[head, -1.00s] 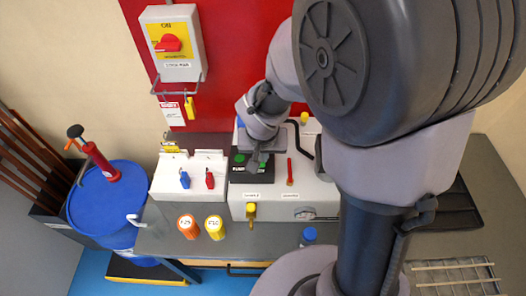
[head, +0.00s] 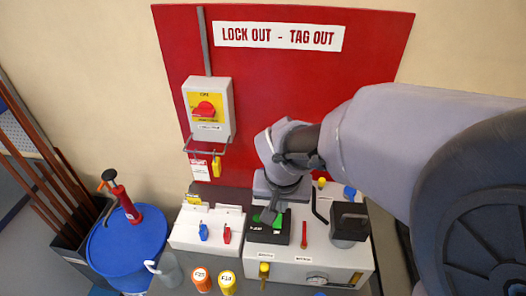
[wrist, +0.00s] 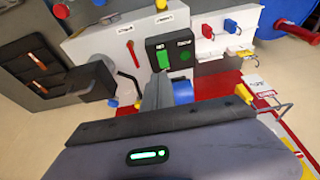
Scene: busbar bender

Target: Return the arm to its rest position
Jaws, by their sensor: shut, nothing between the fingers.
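My gripper (head: 268,214) is shut and empty. In the head view it points down at the black control box with green buttons (head: 281,236) on top of the white bender housing. Its tips overlap the box's left part; I cannot tell whether they touch it. In the wrist view the closed fingers (wrist: 157,92) stand in front of the housing, and the control box (wrist: 180,66) shows just beyond them with its green face parts. My arm reaches in from the right, bent and extended over the machine, and hides part of the wall.
A red lockout board (head: 290,85) carries a grey switch box (head: 224,122) with a red knob. White blocks (head: 203,243) with blue and red padlocks stand left of the bender. Orange (head: 201,279) and yellow (head: 227,283) cylinders are in front. A blue drum (head: 128,244) stands at left.

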